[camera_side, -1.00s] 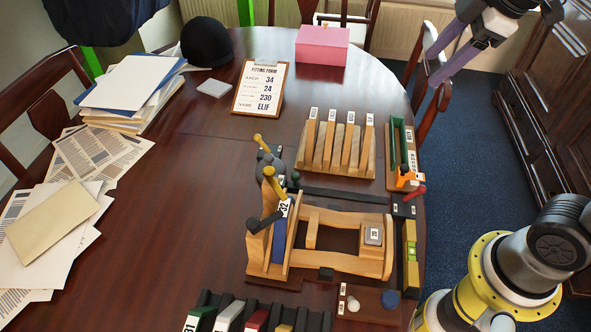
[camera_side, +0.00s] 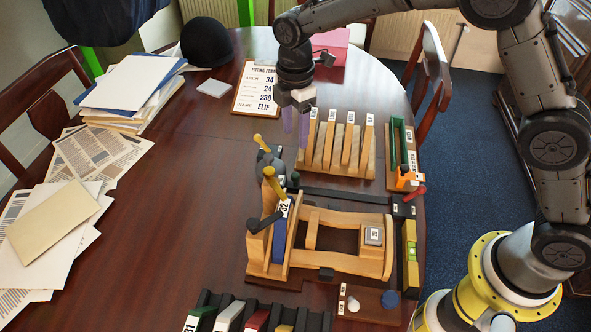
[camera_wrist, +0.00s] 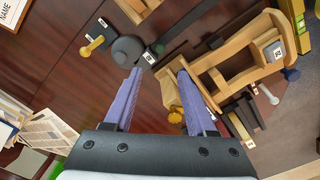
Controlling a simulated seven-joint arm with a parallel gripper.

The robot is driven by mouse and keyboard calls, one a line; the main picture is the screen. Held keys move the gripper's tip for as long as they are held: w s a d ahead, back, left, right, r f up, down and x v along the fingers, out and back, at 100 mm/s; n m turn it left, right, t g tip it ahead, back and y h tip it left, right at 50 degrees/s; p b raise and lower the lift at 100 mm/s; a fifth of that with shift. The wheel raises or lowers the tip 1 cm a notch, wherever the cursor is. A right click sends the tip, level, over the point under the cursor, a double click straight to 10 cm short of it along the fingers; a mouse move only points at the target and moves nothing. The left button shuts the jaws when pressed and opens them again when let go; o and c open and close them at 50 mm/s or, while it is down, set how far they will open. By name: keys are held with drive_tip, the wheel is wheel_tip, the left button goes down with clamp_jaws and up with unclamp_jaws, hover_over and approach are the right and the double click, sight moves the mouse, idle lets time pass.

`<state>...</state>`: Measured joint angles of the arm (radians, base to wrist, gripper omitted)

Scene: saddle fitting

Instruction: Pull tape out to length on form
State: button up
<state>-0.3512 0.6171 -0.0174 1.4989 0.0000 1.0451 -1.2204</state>
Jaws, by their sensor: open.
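My gripper (camera_side: 297,124) is open and empty, its two purple fingers pointing down above the table near the left end of the slotted wooden rack. In the wrist view the gripper (camera_wrist: 160,72) has a clear gap between its fingertips. A round dark grey case (camera_wrist: 127,50), perhaps the tape, lies beyond the fingertips; in the side view it shows beside a yellow-topped lever (camera_side: 258,139). A long dark strip (camera_side: 345,196) runs right from near it. The wooden form (camera_side: 335,263) stands in front, with a blue piece (camera_side: 279,243) labelled 32 at its left end.
The slotted wooden rack (camera_side: 341,171) holds several upright wooden pieces. A green-framed holder (camera_side: 395,145) and a level (camera_side: 410,250) stand at the right. A black rack (camera_side: 235,303) is at the front. The table's middle left is clear.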

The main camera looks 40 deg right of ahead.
sight(295, 175)
wheel_tip(295, 175, down, 14)
drive_tip(key=shift+r, duration=0.25)
idle(0.3)
clamp_jaws()
drive_tip(key=shift+r, duration=0.1)
idle(1.2)
